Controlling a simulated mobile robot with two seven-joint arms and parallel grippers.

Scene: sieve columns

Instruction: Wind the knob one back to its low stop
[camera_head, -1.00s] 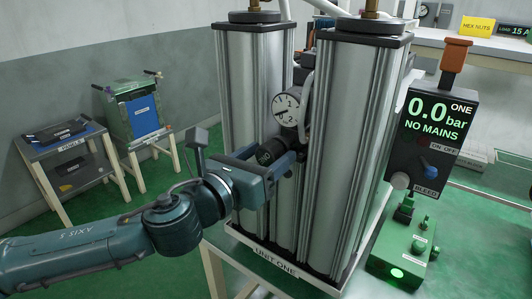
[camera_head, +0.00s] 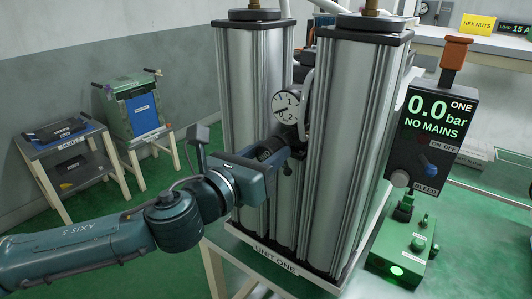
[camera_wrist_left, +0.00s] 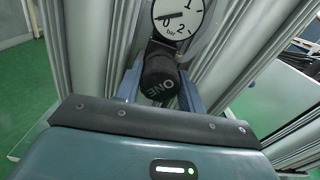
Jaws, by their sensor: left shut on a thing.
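Knob one (camera_head: 268,153) is a dark ribbed cylinder on the front of the unit, between the two tall silver columns. In the left wrist view the knob (camera_wrist_left: 160,80) shows the word ONE upside down. My left gripper (camera_head: 278,154) reaches it from the left and is shut on it, one blue finger on each side. The round white gauge (camera_head: 289,107) is just above the knob; it also shows in the wrist view (camera_wrist_left: 180,17), its needle near 0. My right gripper is not in view.
The right column (camera_head: 347,150) and left column (camera_head: 245,95) closely flank the knob. The black panel has a blue switch (camera_head: 428,168). A green box (camera_head: 402,245) stands below it. The floor at the left is clear up to a small table (camera_head: 42,155).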

